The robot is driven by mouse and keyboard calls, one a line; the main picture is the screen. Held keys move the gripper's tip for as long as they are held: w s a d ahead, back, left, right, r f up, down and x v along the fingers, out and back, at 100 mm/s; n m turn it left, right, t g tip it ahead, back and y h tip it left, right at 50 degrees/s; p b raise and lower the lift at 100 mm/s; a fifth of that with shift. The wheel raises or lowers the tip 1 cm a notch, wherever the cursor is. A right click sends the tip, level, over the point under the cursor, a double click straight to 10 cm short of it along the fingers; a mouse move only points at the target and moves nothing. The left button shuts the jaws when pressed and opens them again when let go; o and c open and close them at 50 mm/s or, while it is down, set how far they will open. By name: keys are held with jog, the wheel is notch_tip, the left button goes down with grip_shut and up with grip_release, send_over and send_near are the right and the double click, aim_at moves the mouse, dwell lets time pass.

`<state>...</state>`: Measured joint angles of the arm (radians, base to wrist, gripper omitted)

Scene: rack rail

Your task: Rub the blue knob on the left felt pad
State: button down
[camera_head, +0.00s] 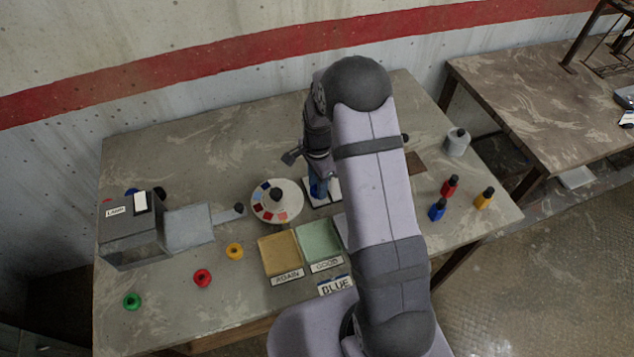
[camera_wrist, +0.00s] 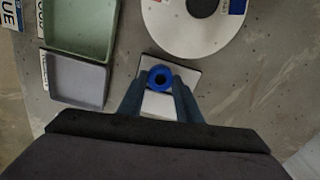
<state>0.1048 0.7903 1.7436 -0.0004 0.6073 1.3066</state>
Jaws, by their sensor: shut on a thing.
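In the wrist view my gripper (camera_wrist: 160,85) is shut on the blue knob (camera_wrist: 160,72), a ring-like piece with a dark centre. The knob is over the left felt pad (camera_wrist: 182,68), a pale pad with a dark edge. Whether it touches the pad I cannot tell. The right pad (camera_wrist: 158,104) lies beside it, partly behind my fingers. In the head view my gripper (camera_head: 318,190) points down at the left pad (camera_head: 309,197), and my arm hides part of the area.
A round dial with coloured patches (camera_head: 276,212) stands close left of the pads. Yellow AGAIN (camera_head: 278,254) and green GOOD (camera_head: 318,240) trays lie in front. A grey tray (camera_wrist: 75,80) is beside the green one. A LAMP box (camera_head: 130,235) stands far left.

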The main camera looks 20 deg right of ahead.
jog(key=shift+s, duration=0.2)
jog(key=shift+s, duration=0.5)
jog(key=shift+w, duration=0.1)
jog(key=shift+w, duration=0.65)
jog(key=shift+w, duration=0.7)
jog(key=shift+w, duration=0.2)
jog(key=shift+w, duration=0.5)
